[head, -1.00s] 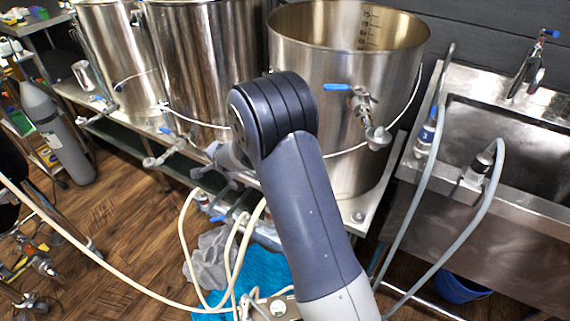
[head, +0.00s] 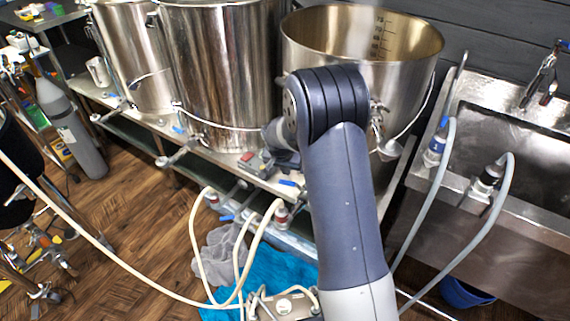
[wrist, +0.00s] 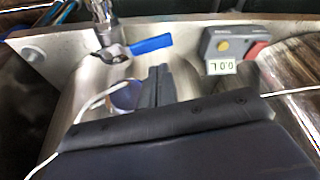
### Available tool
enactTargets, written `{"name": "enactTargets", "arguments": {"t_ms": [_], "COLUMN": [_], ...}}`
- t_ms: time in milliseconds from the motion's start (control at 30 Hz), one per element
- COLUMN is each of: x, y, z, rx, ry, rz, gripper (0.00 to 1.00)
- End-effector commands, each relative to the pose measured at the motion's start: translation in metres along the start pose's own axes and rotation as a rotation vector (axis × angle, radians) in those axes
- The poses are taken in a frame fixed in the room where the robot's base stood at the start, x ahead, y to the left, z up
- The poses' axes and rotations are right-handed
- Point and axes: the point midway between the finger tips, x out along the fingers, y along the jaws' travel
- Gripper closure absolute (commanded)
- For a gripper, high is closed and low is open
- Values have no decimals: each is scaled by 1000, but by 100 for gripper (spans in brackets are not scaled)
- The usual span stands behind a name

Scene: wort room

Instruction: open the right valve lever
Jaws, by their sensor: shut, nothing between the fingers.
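In the wrist view a blue valve lever (wrist: 151,45) sticks out to the right from a metal valve fitting (wrist: 113,53). My gripper (wrist: 157,78) is below the lever in that picture, apart from it, with its two dark fingers together and nothing between them. In the head view my arm covers the blue lever of the right kettle (head: 415,75). Part of that kettle's valve (head: 380,120) shows just right of my arm. A small blue lever (head: 288,183) shows low beside my arm. I cannot tell which lever the wrist view shows.
A grey meter (wrist: 228,45) with a yellow and a red button reads 0.0 L near the lever. Two more kettles (head: 222,70) stand left. Pale hoses (head: 240,255) loop in front. A steel sink (head: 490,140) with grey hoses is at right.

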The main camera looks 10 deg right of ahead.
Motion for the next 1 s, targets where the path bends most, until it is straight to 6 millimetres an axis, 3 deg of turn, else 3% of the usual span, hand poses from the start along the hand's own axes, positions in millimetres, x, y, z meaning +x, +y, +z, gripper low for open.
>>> {"name": "enactTargets", "arguments": {"t_ms": [100, 300, 1000], "x": [20, 38, 40], "y": [0, 0, -1], "z": [0, 0, 3], "rx": [1, 1, -40], "ry": [-1, 0, 1], "rz": [0, -1, -17], "gripper": [100, 100, 100]}}
